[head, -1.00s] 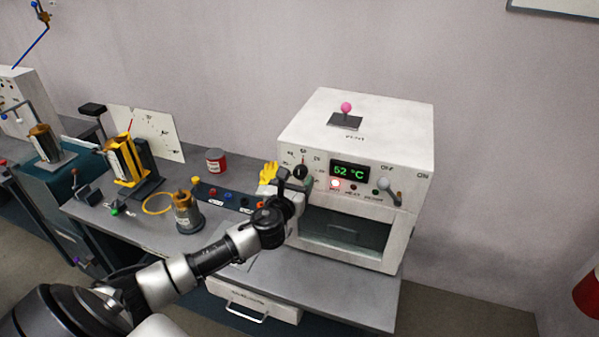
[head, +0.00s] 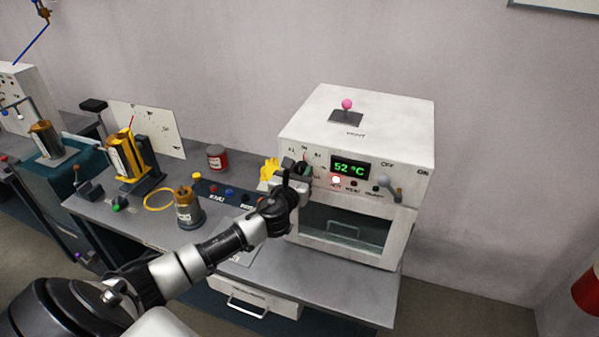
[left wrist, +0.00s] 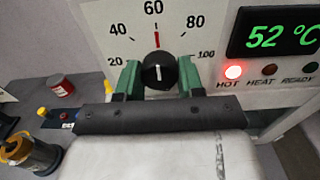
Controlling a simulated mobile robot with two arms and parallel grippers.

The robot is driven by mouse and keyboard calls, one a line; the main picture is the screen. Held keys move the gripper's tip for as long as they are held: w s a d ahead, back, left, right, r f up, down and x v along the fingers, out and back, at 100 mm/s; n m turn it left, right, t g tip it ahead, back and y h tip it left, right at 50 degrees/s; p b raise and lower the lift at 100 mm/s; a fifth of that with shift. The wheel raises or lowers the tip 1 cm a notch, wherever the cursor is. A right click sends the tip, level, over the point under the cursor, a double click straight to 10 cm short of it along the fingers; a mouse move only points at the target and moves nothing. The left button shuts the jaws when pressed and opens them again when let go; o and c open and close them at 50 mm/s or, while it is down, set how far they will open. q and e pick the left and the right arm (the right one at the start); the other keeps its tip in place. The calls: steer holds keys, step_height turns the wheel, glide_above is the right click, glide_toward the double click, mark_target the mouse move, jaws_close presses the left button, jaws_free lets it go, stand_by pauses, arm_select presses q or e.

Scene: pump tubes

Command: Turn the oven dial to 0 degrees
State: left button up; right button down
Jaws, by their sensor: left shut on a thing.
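The white oven (head: 355,115) stands on the bench at the right, its display (head: 350,168) reading 52 °C in green. In the left wrist view the black oven dial (left wrist: 159,73) sits below a printed scale from 20 to 100. A white line on the dial points about straight up, and a red mark stands above it, below the 60. My left gripper (left wrist: 158,78) has its green fingers on either side of the dial and is shut on it. In the head view the left gripper (head: 299,169) largely covers the dial. My right gripper is not in view.
A pink-knobbed lever (head: 347,104) is on the oven top, and a grey lever (head: 391,187) is at its front right. A red lamp (left wrist: 233,72) glows beside HOT. A yellow glove (head: 270,167), a red can (head: 217,157) and a brass-coloured pot (head: 187,212) are on the bench to the left.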

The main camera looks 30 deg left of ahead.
arm_select(q)
steer(key=n, duration=0.2)
steer(key=shift+f+n+b, duration=0.1)
steer(key=shift+n+b, duration=0.3)
steer(key=n, duration=0.3)
steer(key=shift+n+b, duration=0.3)
steer(key=shift+b, duration=0.1)
steer(key=n, duration=0.3)
steer(key=shift+d+n+b, duration=0.1)
steer(key=shift+n+b, duration=0.2)
steer(key=shift+b, duration=0.05)
steer(key=n, duration=0.3)
steer(key=shift+n, duration=0.3)
steer(key=n, duration=0.6)
steer(key=shift+r+b, duration=0.2)
steer(key=shift+b, duration=0.2)
steer(key=n, duration=0.3)
steer(key=shift+n, duration=2.3)
